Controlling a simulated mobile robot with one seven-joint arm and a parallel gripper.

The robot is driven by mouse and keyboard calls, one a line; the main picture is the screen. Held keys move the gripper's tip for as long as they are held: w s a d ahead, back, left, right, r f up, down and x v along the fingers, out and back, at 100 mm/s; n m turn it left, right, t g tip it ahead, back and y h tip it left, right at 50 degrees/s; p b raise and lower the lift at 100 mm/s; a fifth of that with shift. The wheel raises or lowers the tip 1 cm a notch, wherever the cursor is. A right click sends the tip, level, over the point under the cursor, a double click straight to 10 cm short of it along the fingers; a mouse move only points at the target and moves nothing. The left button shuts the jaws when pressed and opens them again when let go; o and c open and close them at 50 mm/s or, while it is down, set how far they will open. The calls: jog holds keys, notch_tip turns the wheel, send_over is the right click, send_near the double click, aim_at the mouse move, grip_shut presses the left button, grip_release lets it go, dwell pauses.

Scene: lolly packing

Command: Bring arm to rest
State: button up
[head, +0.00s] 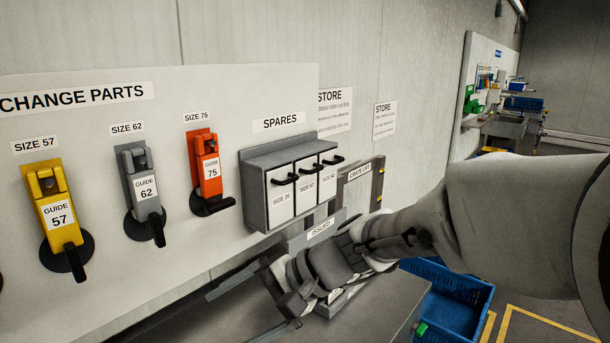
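My arm reaches in from the right side of the head view, and my gripper (250,300) is low in the middle, over a grey bench top. Its fingers point to the lower left. Part of the bench and a grey box labelled "ISSUED" (320,229) are hidden behind my arm.
A change-parts board holds a yellow guide 57 (53,205), a grey guide 62 (140,185) and an orange guide 75 (205,165). A grey spares cabinet (255,195) hangs beside them. A blue crate (465,285) stands below my arm at right. Open floor lies farther right.

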jog(key=s+d+r+n+t+h, duration=0.1)
jog(key=s+d+h, duration=0.4)
jog(key=d, duration=0.7)
jog(key=s+d+r+n+t+h, duration=0.1)
jog(key=s+d+n+t+h, duration=0.3)
jog(key=d, duration=0.7)
jog(key=shift+s+d+h, duration=0.35)
jog(key=shift+s+h, duration=0.25)
jog(key=shift+h, duration=0.2)
jog(key=shift+r, duration=0.1)
